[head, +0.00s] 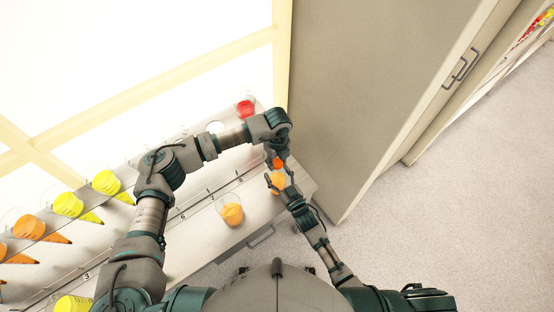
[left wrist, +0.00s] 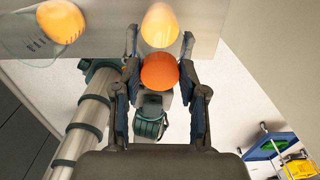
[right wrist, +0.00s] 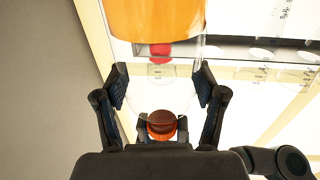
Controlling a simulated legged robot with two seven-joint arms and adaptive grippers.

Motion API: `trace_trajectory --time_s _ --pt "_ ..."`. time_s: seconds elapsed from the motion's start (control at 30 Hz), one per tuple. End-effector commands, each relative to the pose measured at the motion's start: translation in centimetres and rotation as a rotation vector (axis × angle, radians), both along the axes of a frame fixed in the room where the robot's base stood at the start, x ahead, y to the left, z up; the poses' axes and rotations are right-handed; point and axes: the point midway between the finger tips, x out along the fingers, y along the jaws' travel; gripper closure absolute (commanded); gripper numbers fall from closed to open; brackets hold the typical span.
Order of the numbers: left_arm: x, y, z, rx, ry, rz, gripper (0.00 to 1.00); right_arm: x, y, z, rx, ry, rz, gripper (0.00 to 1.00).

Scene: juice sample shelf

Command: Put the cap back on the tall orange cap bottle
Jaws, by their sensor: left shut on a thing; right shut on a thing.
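The round orange cap (left wrist: 160,70) sits between the fingers of my left gripper (left wrist: 160,72), which is shut on it. The cap shows just above the bottle in the head view (head: 278,162) and at lower centre in the right wrist view (right wrist: 162,123). The clear bottle with orange liquid (right wrist: 155,18) stands between the fingers of my right gripper (right wrist: 162,88), which is shut on it. The bottle also shows in the head view (head: 278,184) and behind the cap in the left wrist view (left wrist: 160,25). The cap lines up with the bottle; I cannot tell whether they touch.
A clear beaker with orange liquid (head: 231,212) stands on the grey counter (head: 205,235), left of the bottle. A red vessel (head: 245,108) and several yellow and orange ones stand along the shelf. A tall grey cabinet (head: 365,85) rises close on the right.

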Motion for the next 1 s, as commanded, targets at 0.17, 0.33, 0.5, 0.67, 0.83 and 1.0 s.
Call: trace_trajectory --time_s 0.17,0.33,0.5,0.67,0.83,1.0 --pt "0.07 -0.03 0.03 -0.002 -0.002 -0.298 1.0 -0.02 0.06 0.01 -0.001 0.0 0.001 1.0" --pt "0.06 -0.02 -0.02 -0.003 -0.001 -0.772 1.0 -0.03 0.07 0.02 0.0 -0.001 0.001 1.0" --pt "0.08 0.01 -0.06 -0.004 0.001 -1.247 1.0 -0.03 0.07 0.02 0.0 -0.001 0.001 1.0" --pt "0.13 0.02 -0.06 -0.004 0.001 -1.693 1.0 -0.04 0.07 0.02 0.0 -0.001 0.001 1.0" --pt "0.16 0.03 -0.12 -0.005 0.001 -2.166 1.0 -0.05 0.07 0.02 0.0 -0.001 0.001 1.0" --pt "0.2 0.06 -0.11 -0.006 0.003 -2.631 1.0 -0.05 0.07 0.02 0.0 -0.001 0.002 1.0"
